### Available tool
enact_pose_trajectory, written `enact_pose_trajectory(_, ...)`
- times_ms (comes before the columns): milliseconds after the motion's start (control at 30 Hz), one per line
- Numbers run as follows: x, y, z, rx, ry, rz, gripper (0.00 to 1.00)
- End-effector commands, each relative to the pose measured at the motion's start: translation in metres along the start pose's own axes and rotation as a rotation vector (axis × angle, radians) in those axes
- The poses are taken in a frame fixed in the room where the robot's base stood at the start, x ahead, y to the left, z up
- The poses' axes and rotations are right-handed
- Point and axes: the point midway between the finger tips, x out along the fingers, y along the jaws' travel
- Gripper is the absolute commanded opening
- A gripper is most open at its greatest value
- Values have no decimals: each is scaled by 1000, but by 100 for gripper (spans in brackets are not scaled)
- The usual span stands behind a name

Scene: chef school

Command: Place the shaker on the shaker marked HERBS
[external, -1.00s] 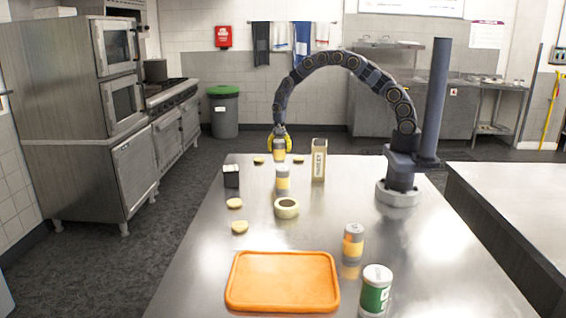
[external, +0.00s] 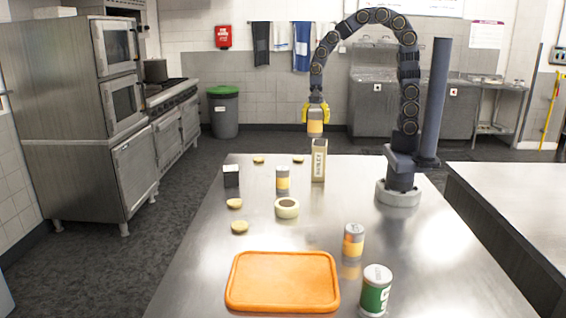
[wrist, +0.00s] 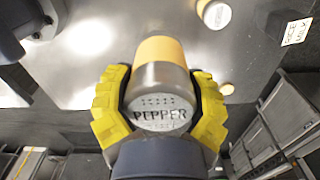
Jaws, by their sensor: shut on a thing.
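My gripper (external: 315,116) has yellow fingers shut on a grey and orange shaker (external: 315,127), held upright in the air behind the carton. In the wrist view the held shaker (wrist: 160,84) shows PEPPER on its grey end, between both fingers (wrist: 160,108). A similar grey and orange shaker (external: 282,181) stands on the table left of the carton; its pale top seems to show in the wrist view (wrist: 217,14). Another such shaker (external: 353,242) stands at the front right. I cannot read HERBS on either standing shaker.
The tall carton (external: 319,163) stands just in front of the held shaker. A black box (external: 231,177), a cream ring-shaped item (external: 287,208), several round biscuits (external: 239,227), an orange tray (external: 283,281) and a green can (external: 376,290) are on the steel table (external: 440,270).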

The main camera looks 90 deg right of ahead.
Motion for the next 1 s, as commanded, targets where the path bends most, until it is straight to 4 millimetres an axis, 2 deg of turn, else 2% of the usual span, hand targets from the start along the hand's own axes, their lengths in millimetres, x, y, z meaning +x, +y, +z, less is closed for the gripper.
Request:
enact_pose_trajectory(33,-3,10,3,8,2,-2,27)
enact_pose_trajectory(133,-6,22,5,22,5,-3,27)
enact_pose_trajectory(233,-6,27,7,31,7,-2,27)
enact_pose_trajectory(300,-4,23,8,32,7,0,27)
enact_pose_trajectory(467,10,-4,10,33,5,6,27)
enact_pose_trajectory(767,38,-65,13,33,6,4,27)
enact_pose_trajectory(1000,77,-94,15,33,7,4,27)
